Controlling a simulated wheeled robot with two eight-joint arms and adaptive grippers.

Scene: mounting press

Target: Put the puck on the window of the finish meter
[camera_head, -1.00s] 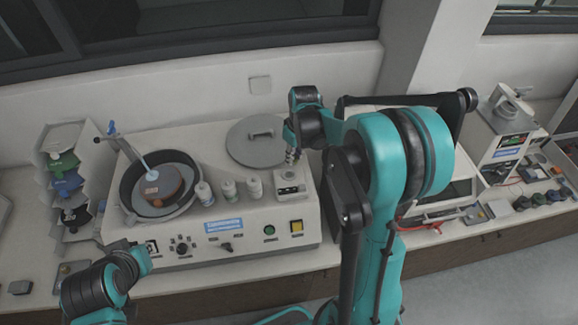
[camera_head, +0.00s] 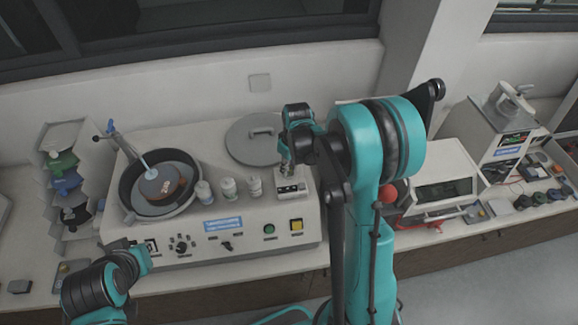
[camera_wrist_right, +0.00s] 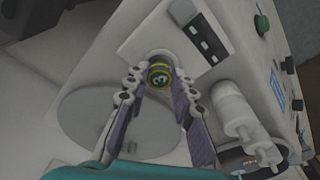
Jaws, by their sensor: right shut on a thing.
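The puck (camera_wrist_right: 159,76) is small and round, with a yellow-green rim and a dark face marked 3. It sits between the fingertips of my right gripper (camera_wrist_right: 157,83), which is shut on it. In the head view my right gripper (camera_head: 287,170) is low over the finish meter (camera_head: 292,189), a pale block with a dark display strip on the machine's right side. In the right wrist view the finish meter (camera_wrist_right: 185,35) has a round window (camera_wrist_right: 157,55), partly covered by the puck. I cannot tell whether they touch. My left arm shows at lower left; its gripper is not visible.
The polisher bowl (camera_head: 123,190) is left of the meter, with several white bottles (camera_head: 228,188) between. A round grey lid (camera_head: 255,140) lies behind. A white box-like device (camera_head: 440,185) stands to the right.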

